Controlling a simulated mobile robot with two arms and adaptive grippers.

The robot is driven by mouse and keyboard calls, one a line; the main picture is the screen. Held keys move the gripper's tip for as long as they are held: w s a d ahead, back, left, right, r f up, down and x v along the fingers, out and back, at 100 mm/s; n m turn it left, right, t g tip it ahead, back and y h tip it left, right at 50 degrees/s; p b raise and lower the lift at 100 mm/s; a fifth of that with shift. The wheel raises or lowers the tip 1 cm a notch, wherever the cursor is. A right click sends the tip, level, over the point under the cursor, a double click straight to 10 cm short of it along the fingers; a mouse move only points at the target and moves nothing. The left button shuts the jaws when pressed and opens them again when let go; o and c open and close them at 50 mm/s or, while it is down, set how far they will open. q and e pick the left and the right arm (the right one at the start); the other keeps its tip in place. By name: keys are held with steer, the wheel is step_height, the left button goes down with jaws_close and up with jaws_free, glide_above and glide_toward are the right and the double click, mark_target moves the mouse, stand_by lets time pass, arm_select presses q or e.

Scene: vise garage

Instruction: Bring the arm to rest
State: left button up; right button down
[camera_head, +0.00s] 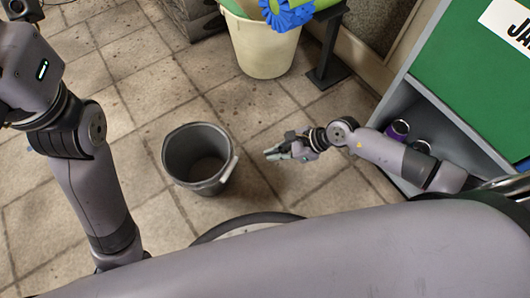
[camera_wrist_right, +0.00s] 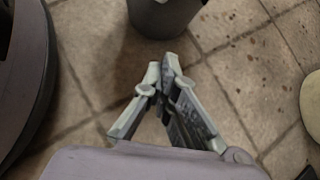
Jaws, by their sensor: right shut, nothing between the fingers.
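My right arm reaches in from the right in the head view, low over the tiled floor. Its gripper (camera_head: 272,154) is shut and empty, pointing left toward a grey bucket and apart from it. In the right wrist view the two fingers of the right gripper (camera_wrist_right: 163,62) meet at their tips with nothing between them. My left arm (camera_head: 85,165) hangs at the left of the head view. Its upper links show, but I do not see its gripper.
The grey bucket (camera_head: 167,158) stands empty on the floor; its base shows in the wrist view (camera_wrist_right: 165,18). A cream bin (camera_head: 262,50) stands at the back. A green and grey cabinet (camera_head: 470,65) with a purple item (camera_head: 398,129) on its shelf is at the right.

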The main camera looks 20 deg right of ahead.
steer(key=shift+d+r, duration=0.2)
